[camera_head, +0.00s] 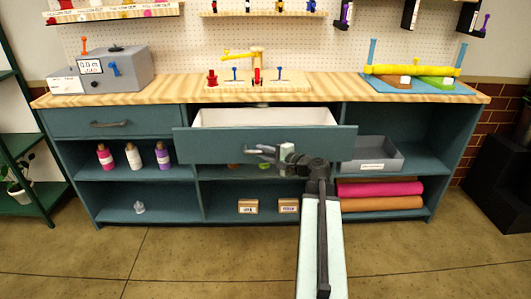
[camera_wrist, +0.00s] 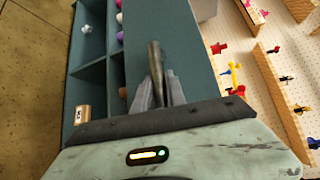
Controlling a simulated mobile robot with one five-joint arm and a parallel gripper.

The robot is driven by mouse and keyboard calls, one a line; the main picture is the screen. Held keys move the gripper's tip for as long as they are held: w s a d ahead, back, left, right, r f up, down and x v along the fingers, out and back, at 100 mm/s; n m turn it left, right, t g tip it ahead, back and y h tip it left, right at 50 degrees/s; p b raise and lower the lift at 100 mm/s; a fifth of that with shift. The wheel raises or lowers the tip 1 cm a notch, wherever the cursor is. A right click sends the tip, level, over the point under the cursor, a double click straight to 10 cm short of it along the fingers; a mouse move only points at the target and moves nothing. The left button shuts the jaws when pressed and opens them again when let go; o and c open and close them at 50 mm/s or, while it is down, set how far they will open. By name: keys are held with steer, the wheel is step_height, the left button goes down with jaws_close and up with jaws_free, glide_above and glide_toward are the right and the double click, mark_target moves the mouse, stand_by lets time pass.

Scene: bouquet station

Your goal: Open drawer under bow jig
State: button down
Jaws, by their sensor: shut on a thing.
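The bow jig (camera_head: 243,86) is a light wooden board with a yellow-topped post and several coloured pegs, on the middle of the wooden worktop. Below it, the wide teal drawer (camera_head: 215,147) stands pulled out, with its white inside showing from above and no contents visible. My gripper (camera_head: 262,152) is at the drawer's front, shut on the drawer handle (camera_wrist: 154,58). In the wrist view, my gripper's two fingers (camera_wrist: 158,88) close around this dark bar, against the teal drawer front (camera_wrist: 187,45). The fingers partly hide the handle.
A closed drawer (camera_head: 75,123) with its own handle is at the left. Open shelves below hold bottles (camera_head: 133,157), small boxes (camera_head: 248,206), a grey tray (camera_head: 371,157) and coloured rolls (camera_head: 380,190). The floor (camera_head: 190,255) in front is clear.

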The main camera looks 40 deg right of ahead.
steer(key=c, duration=1.4)
jaws_free()
steer(key=shift+s, duration=0.1)
steer(key=shift+o, duration=0.2)
steer(key=shift+s+d, duration=0.1)
steer(key=shift+d, duration=0.15)
steer(key=shift+s, duration=0.1)
steer(key=p+v, duration=0.1)
steer(key=v, duration=0.6)
steer(key=shift+s, duration=0.3)
steer(key=shift+r, duration=0.1)
